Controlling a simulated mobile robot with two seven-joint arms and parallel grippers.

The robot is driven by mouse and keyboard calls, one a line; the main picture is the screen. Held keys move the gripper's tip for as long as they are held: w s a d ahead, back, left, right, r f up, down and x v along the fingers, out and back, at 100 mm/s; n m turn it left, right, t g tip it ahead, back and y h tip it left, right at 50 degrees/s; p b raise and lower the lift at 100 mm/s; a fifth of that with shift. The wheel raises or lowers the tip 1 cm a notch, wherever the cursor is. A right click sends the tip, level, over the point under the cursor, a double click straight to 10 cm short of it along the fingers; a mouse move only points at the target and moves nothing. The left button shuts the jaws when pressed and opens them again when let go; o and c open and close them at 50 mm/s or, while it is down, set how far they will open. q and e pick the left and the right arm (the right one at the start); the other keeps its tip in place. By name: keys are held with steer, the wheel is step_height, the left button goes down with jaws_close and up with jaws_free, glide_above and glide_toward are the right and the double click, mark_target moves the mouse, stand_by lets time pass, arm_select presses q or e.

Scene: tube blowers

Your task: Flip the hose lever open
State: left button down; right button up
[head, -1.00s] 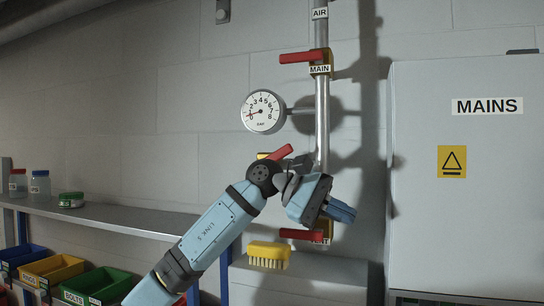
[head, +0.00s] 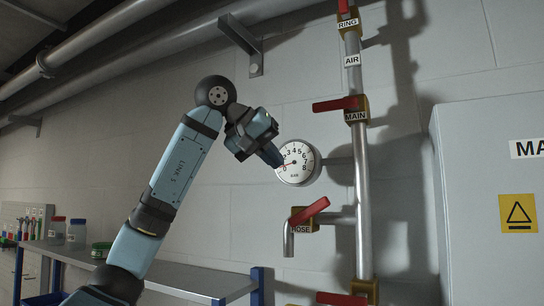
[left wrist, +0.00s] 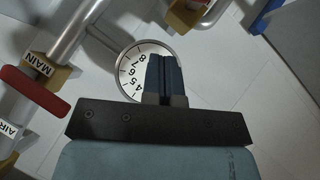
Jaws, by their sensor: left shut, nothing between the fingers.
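The hose lever (head: 310,210) is a red handle on a yellow valve block labelled HOSE (head: 302,226), on a short grey outlet pipe that bends down. The lever is tilted, its right end up. My left gripper (head: 274,156) is up and left of it, beside the round pressure gauge (head: 296,163), clear of the lever. In the left wrist view, the gripper's dark fingers (left wrist: 166,75) are together, in front of part of the gauge (left wrist: 136,72). A yellow block with a bit of red shows at that view's top edge; its label is not visible. My right gripper is not in view.
A vertical pipe (head: 361,190) carries the MAIN lever (head: 336,104), a RING lever above and another red lever (head: 342,298) low down. A grey MAINS cabinet (head: 485,230) stands at the right.

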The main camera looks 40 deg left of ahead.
mark_target(319, 208)
arm_select(q)
steer(key=p+x, duration=0.1)
steer(key=x, duration=0.5)
steer(key=shift+w+d+f, duration=0.15)
steer(key=shift+d+f, duration=0.2)
steer(key=shift+f, duration=0.25)
steer(key=shift+w+d+f, duration=0.1)
steer(key=shift+d+f, duration=0.2)
steer(key=shift+f, duration=0.35)
steer(key=shift+w+d+f, duration=0.15)
steer(key=shift+d+f, duration=0.2)
steer(key=shift+f, duration=0.25)
steer(key=shift+w+d+f+p, duration=0.1)
steer(key=shift+d+f+p, duration=0.1)
steer(key=shift+d+p, duration=0.45)
steer(key=shift+w+d+f+p, duration=0.15)
steer(key=shift+d+f+p, duration=0.15)
steer(key=shift+d+f, duration=0.35)
steer(key=shift+f, duration=0.2)
steer(key=shift+r, duration=0.1)
